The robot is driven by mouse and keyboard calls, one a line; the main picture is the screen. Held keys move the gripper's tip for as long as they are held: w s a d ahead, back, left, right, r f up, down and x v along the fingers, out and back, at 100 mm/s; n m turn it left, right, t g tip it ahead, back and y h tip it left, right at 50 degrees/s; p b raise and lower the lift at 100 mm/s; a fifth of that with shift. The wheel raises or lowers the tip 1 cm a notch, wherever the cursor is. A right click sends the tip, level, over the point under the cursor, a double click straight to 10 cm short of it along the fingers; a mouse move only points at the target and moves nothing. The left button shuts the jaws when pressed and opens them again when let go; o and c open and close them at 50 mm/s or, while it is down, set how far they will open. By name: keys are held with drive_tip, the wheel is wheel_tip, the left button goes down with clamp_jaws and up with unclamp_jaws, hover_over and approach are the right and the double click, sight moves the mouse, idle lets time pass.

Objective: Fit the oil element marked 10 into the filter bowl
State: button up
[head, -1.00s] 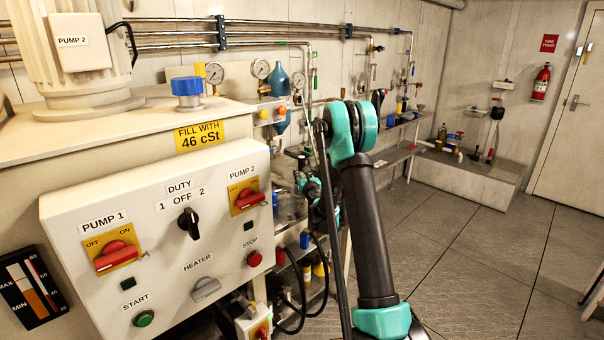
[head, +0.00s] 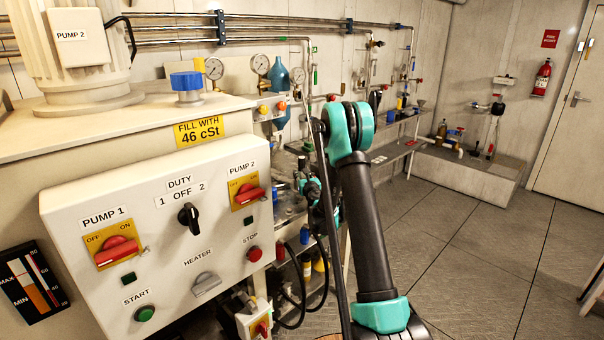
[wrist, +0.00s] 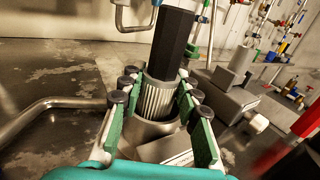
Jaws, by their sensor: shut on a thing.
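In the wrist view my gripper (wrist: 157,88) has its two green-padded fingers closed on both sides of a pale grey ribbed cylinder (wrist: 158,102), which looks like the oil element. A black many-sided body (wrist: 173,42) stands in line with it beyond the fingertips; I cannot tell whether they are joined. A smooth grey rounded part (wrist: 150,131) lies between the fingers nearer the palm, with a pale label whose marking is unreadable. I cannot make out the number 10 or identify the filter bowl for certain. In the head view my gripper is hidden among arm links and clutter.
A white pump control panel (head: 160,225) stands close left of my arm. A bent metal pipe (wrist: 55,105) and grey block-like fittings (wrist: 225,95) flank the gripper. A red part (wrist: 285,150) is at lower right. Open floor (head: 470,240) lies to the right.

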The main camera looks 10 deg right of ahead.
drive_tip(key=shift+f, duration=0.8)
drive_tip(key=o, duration=1)
drive_tip(key=shift+o, duration=0.2)
drive_tip(key=s, duration=0.7)
drive_tip(key=shift+s+d, duration=0.25)
drive_tip(key=shift+d, duration=0.15)
